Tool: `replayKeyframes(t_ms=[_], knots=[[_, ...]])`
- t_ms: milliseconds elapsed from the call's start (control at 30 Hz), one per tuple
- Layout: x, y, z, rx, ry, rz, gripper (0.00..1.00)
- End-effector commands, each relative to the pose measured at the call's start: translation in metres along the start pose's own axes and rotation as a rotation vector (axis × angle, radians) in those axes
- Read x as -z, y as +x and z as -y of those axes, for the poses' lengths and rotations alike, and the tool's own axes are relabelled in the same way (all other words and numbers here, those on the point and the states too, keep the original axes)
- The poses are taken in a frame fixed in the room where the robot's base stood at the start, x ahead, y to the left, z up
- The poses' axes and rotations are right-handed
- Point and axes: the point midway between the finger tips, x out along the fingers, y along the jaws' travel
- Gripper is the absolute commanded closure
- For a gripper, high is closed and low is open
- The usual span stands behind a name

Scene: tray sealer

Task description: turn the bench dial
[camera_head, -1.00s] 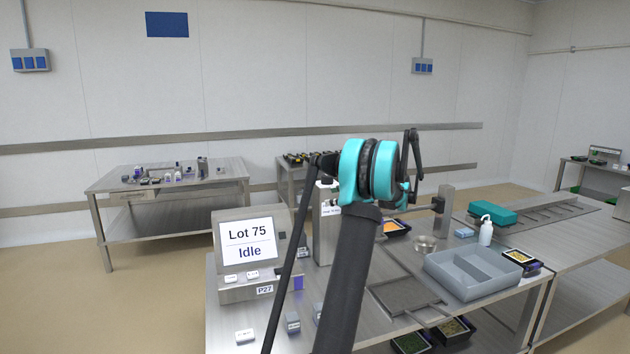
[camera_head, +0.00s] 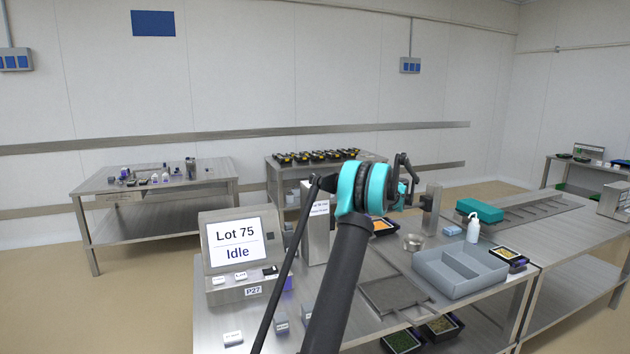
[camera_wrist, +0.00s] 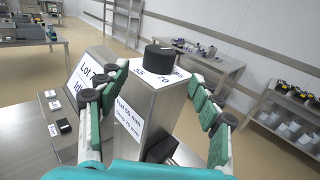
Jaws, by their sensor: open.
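The dial (camera_wrist: 160,56) is a round black knob on top of an upright metal box (camera_wrist: 150,103). White labels beside it read 55 and 70. The fingers look apart from the knob; the exact gap cannot be told. In the head view the box (camera_head: 316,236) stands right of the screen, and my arm partly covers it. The dial is not clear there.
A screen (camera_head: 235,241) reading Lot 75, Idle stands close left of the box. A grey divided tray (camera_head: 458,283), a metal bowl (camera_head: 413,243) and a white bottle (camera_head: 473,229) are to the right. A table of black items (camera_head: 316,157) is behind.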

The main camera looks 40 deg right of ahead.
Motion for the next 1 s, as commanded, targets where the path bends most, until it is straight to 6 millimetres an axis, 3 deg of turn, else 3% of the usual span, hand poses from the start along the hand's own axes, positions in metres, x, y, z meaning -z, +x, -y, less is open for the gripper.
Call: replayKeyframes(t_ms=[200,400,600,900,1000], knots=[[0.0,0.045,-0.001,-0.004,0.0,0.0,0.35],[0.0,0.075,0.0,-0.001,-0.001,0.0,0.35],[0.0,0.089,-0.001,-0.001,-0.001,0.0,0.35],[0.0,0.091,0.0,0.0,-0.001,0.0,0.35],[0.0,0.09,0.0,0.0,-0.001,0.0,0.46]])
